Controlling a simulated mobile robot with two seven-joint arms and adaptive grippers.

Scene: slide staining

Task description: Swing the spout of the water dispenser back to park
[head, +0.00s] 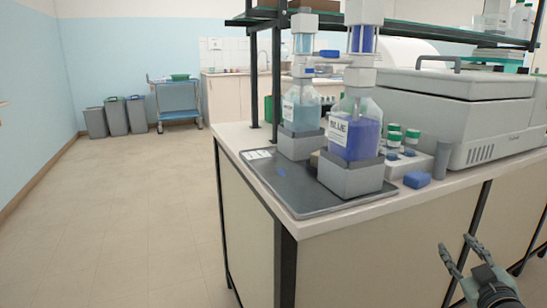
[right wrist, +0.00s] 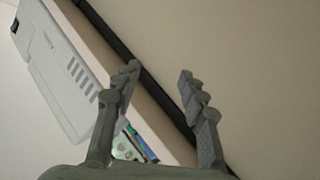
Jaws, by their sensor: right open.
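The water dispenser (head: 301,110) is the clear bottle with pale blue liquid and a white label, on a grey block at the back of the dark tray. Its pump head has a horizontal part (head: 328,54) with a blue tip reaching right, close to the BLUE dispenser's column; I cannot tell clearly which bottle that tip belongs to. The BLUE dispenser (head: 354,135) stands in front, partly covering it. My right gripper (head: 456,243) is open and empty, low in front of the bench, well away from both dispensers. It also shows open in the right wrist view (right wrist: 159,70). My left gripper is out of view.
The dark tray (head: 300,198) lies at the bench's left corner. Right of it are a blue block (head: 417,180), green-capped bottles (head: 393,136) and a large grey machine (head: 460,110). A glass shelf (head: 410,38) spans above. The floor left of the bench is clear.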

